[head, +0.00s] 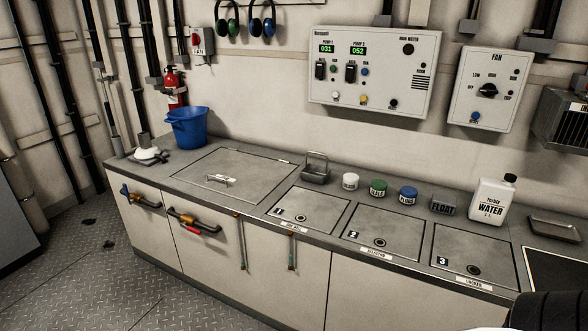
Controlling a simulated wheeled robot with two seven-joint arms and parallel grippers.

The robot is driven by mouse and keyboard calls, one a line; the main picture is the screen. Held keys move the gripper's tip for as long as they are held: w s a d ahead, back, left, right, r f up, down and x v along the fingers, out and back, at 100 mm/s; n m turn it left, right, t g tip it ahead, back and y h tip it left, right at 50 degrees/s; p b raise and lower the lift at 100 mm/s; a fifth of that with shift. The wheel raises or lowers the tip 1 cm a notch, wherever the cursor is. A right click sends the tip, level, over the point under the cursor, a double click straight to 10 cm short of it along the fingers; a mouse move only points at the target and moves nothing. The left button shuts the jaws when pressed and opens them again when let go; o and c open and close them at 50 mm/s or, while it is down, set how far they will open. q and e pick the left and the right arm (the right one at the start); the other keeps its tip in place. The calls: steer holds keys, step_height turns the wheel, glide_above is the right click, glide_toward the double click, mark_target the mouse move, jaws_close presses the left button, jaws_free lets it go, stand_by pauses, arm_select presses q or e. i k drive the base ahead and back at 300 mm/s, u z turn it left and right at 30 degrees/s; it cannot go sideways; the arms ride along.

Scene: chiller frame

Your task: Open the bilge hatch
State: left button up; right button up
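A large square hatch lid (240,172) lies flat and closed in the grey counter top at the left. It has a small bar handle (217,181) near its front and a small label too blurred to read. Three smaller numbered lids sit closed to its right: lid 1 (310,207), lid 2 (385,229) and lid 3 (470,248). No lid's label clearly reads bilge. Neither of my grippers shows; only a dark part and a white part, probably mine, show at the bottom right.
A blue bucket (188,129) and a white fitting (147,152) stand left of the large lid. Pipes with valve handles (193,221) stick out of the front.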

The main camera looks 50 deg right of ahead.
mark_target(241, 176)
steer(key=z, duration=0.35)
steer(key=i, duration=2.55)
steer(key=z, duration=0.95)
